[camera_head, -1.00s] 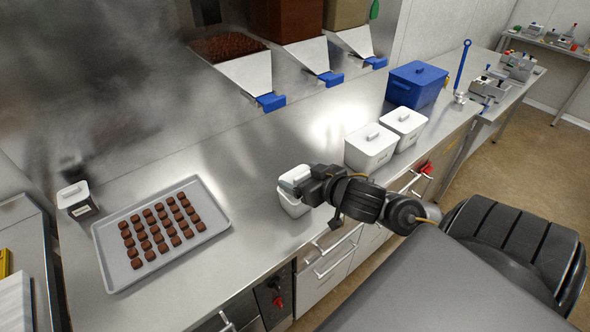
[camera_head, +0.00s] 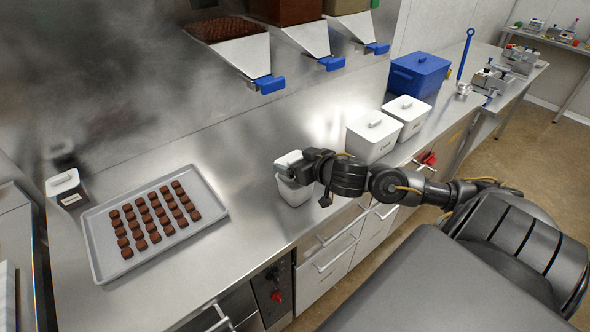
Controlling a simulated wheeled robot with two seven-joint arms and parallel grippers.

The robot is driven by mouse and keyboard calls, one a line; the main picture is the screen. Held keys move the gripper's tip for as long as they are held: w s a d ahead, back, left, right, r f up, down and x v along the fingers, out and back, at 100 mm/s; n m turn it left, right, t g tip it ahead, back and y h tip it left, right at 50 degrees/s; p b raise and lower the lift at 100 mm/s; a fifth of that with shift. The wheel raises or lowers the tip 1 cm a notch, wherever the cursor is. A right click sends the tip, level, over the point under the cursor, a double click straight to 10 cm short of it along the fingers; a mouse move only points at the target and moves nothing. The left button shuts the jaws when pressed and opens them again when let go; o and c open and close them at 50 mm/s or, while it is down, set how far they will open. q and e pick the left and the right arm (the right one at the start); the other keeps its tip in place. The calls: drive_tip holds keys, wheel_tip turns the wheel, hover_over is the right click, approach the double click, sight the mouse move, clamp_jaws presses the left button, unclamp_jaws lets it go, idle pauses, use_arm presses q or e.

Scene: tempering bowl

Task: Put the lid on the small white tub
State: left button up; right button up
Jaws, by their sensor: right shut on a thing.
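The small white tub (camera_head: 294,194) stands on the steel counter near its front edge, in the middle of the head view. My right gripper (camera_head: 303,167) is at the tub's top from the right. It is shut on the white lid (camera_head: 287,160), which sits over the tub's mouth. The gripper hides part of the lid and the rim, so I cannot tell whether the lid rests fully on the tub. My left gripper is not in view.
Two larger lidded white tubs (camera_head: 371,138) and a blue lidded box (camera_head: 417,75) stand to the right. A tray (camera_head: 217,208) of brown chocolates lies left, beside a small lidded container (camera_head: 66,188). Chutes with blue ends (camera_head: 268,85) hang behind. Counter between tray and tub is clear.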

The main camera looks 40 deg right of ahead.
wheel_tip(320, 180, down, 4)
drive_tip(key=shift+w+d+r+b, duration=0.1)
drive_tip(key=shift+w+r+b, duration=0.05)
drive_tip(key=shift+r+b, duration=0.15)
drive_tip(key=shift+f, duration=0.2)
drive_tip(key=shift+f, duration=0.4)
drive_tip(key=o, duration=0.8)
drive_tip(key=shift+r, duration=0.55)
drive_tip(key=p+v, duration=0.3)
drive_tip(key=v, duration=0.9)
